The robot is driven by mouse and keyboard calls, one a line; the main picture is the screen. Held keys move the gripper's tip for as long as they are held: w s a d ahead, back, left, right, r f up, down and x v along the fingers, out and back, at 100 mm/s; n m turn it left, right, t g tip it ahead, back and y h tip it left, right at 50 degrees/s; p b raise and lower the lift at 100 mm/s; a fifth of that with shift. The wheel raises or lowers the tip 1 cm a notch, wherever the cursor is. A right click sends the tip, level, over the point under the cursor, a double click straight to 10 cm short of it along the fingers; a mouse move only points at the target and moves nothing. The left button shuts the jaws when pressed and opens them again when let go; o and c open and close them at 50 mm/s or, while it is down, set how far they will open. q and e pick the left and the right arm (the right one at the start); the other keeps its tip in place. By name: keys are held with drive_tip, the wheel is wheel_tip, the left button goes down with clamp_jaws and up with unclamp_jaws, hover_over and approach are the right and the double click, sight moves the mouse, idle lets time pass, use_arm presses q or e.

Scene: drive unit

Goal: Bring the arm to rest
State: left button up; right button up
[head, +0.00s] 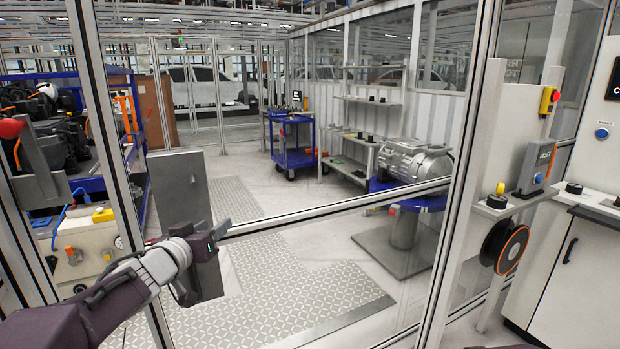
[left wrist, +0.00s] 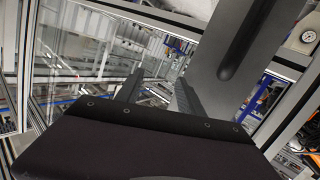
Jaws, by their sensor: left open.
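My left arm comes in from the lower left in the head view, with a dark forearm and a grey wrist. My left gripper (head: 218,238) is held out in front of the glass partition, with a grey upright panel (head: 183,190) close behind it. The gripper is open. In the left wrist view its two dark fingers (left wrist: 158,92) stand apart with nothing seen between them. My right gripper does not show.
A framed glass partition (head: 465,150) crosses the view. Behind it are a silver drive unit (head: 414,158) on a blue stand and a blue cart (head: 293,155). A loaded blue rack (head: 85,185) stands at left. A post with a cable reel (head: 504,246) and a white cabinet (head: 565,265) stand at right.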

use_arm(q)
drive_tip(key=s+d+f+g+p, duration=0.1)
drive_tip(key=s+f+g+p, duration=0.2)
drive_tip(key=s, duration=0.6)
drive_tip(key=s+d+f+g+y+p, duration=0.1)
drive_tip(key=s+d+f+g+p, duration=0.1)
drive_tip(key=s+f+g+p, duration=0.2)
drive_tip(key=s+d+f+g+y+p, duration=0.1)
drive_tip(key=s+f+g+p, duration=0.3)
drive_tip(key=s+f+g, duration=0.3)
drive_tip(key=s+f, duration=0.4)
drive_tip(key=s, duration=0.3)
drive_tip(key=shift+s+d+g, duration=0.15)
drive_tip(key=shift+s+g, duration=0.05)
drive_tip(key=shift+g, duration=0.2)
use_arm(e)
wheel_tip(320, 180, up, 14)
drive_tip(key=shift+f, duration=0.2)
use_arm(q)
drive_tip(key=shift+f, duration=0.1)
